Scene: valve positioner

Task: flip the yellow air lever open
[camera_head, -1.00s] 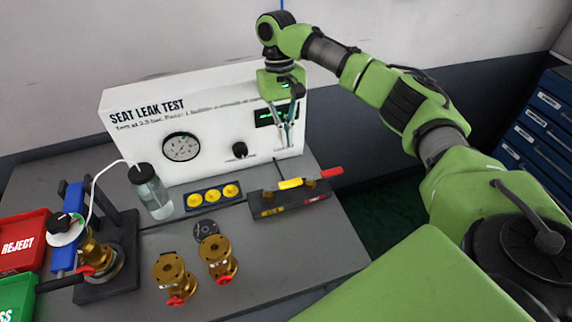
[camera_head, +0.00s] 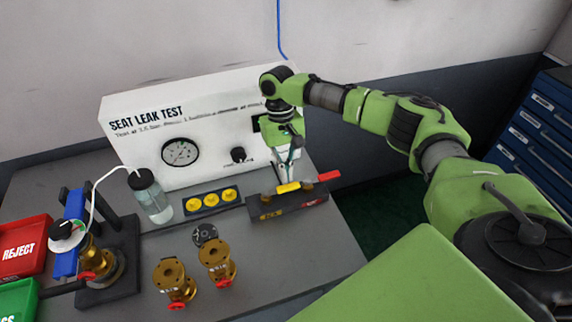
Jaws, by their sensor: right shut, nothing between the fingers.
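A yellow lever (camera_head: 288,187) lies across the top of a black block (camera_head: 270,207) at the right end of the bench, in front of the white panel. A red handle (camera_head: 329,176) sticks out to the right at the block's far end. My right gripper (camera_head: 289,177) points down just above and behind the yellow lever. Its fingers are shut with nothing between them. I cannot tell whether the fingertips touch the lever. My left gripper is not in view.
The white seat leak test panel (camera_head: 205,130) stands close behind the block. A yellow-button box (camera_head: 210,200), a bottle (camera_head: 152,200) and two brass valves (camera_head: 217,262) are to the left. A reject bin (camera_head: 22,250) is at far left. The bench's right front is clear.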

